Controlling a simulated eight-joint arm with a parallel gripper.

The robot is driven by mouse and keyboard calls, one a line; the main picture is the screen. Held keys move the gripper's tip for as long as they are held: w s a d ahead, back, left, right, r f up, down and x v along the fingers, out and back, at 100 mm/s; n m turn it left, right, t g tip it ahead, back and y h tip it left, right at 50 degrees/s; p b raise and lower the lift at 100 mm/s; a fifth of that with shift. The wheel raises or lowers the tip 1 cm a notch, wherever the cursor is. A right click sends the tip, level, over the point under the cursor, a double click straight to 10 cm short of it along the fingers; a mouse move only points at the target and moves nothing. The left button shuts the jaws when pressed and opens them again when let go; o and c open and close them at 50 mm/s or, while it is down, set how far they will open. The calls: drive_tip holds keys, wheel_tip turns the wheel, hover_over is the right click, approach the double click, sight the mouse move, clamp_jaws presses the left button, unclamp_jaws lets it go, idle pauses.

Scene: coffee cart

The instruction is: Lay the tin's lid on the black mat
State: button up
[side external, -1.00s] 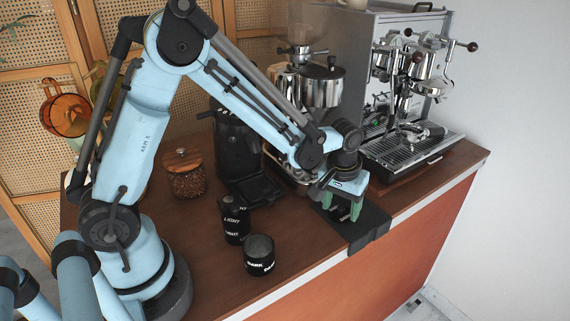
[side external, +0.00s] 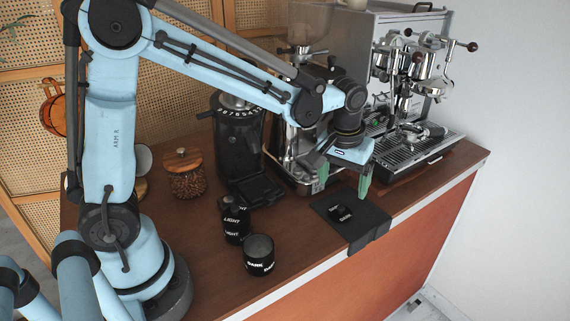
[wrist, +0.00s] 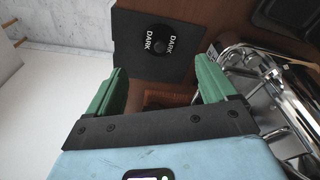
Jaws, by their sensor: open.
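The black lid marked DARK (side external: 340,213) lies on the black mat (side external: 361,226) at the counter's front edge. In the wrist view the lid (wrist: 160,40) looks round, with a small knob, and rests wholly within the mat (wrist: 126,68). The open black tin marked DARK (side external: 259,257) stands upright to the left of the mat. My gripper (side external: 342,180) is above the mat, clear of the lid, with its green fingers wide apart. In the wrist view nothing is between the fingers (wrist: 162,80).
A lidded black tin marked LIGHT (side external: 236,226) stands behind the open tin. A glass jar of beans with a wooden lid (side external: 186,182), a black grinder (side external: 237,140) and the steel espresso machine (side external: 405,100) stand farther back. The counter between tins and mat is clear.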

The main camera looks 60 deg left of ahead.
drive_tip(key=s+a+r+m+t, duration=0.1)
drive_tip(key=s+r+m+t, duration=0.1)
drive_tip(key=s, duration=0.4)
drive_tip(key=s+a+r+m+t, duration=0.2)
drive_tip(key=s+r+t, duration=0.1)
drive_tip(key=s, duration=0.3)
drive_tip(key=shift+s+a+m+t+h, duration=0.15)
drive_tip(key=shift+a+m+t+h, duration=0.15)
drive_tip(key=shift+h, duration=0.1)
drive_tip(key=shift+c, duration=0.5)
